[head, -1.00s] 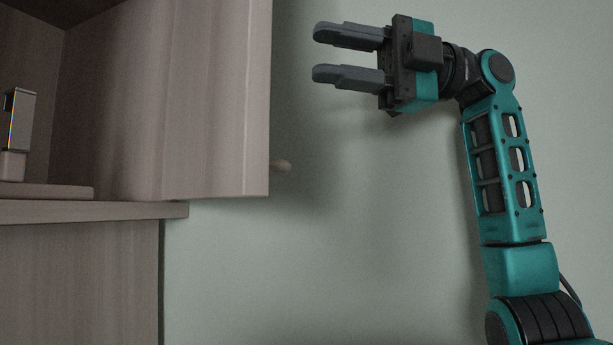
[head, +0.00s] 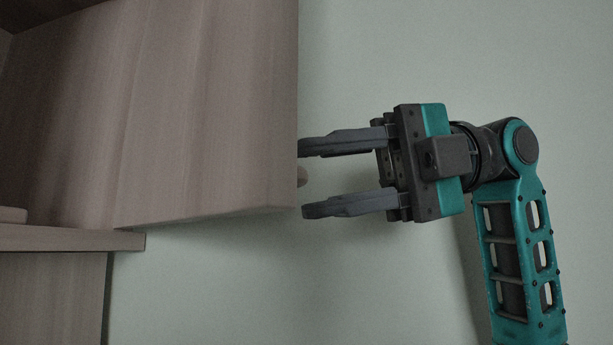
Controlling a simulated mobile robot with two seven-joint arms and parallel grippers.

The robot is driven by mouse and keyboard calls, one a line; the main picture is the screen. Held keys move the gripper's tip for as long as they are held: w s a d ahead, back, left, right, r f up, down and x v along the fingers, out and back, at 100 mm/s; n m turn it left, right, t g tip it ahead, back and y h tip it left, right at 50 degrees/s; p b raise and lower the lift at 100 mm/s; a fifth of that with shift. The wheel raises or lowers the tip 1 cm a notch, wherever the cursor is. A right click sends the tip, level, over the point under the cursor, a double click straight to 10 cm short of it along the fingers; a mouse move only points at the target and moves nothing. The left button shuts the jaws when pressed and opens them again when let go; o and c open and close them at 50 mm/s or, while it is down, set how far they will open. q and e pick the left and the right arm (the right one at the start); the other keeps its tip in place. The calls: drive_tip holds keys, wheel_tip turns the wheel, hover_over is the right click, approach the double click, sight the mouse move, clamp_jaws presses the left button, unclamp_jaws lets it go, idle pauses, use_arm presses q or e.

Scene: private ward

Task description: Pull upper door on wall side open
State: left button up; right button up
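The upper door (head: 205,110) is a light wooden panel on the cabinet at the left of the head view. It stands swung open, with its inner face toward me. I cannot tell whether the fingers touch the door or the knob. My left gripper is not in view.
The cabinet's shelf edge (head: 70,239) runs below the door at the left, with a lower wooden panel (head: 50,295) under it. A pale green wall (head: 370,60) lies behind. The space below the door is clear.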

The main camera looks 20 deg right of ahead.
drive_tip(key=shift+x, duration=1.15)
clamp_jaws()
drive_tip(key=shift+w+r, duration=0.1)
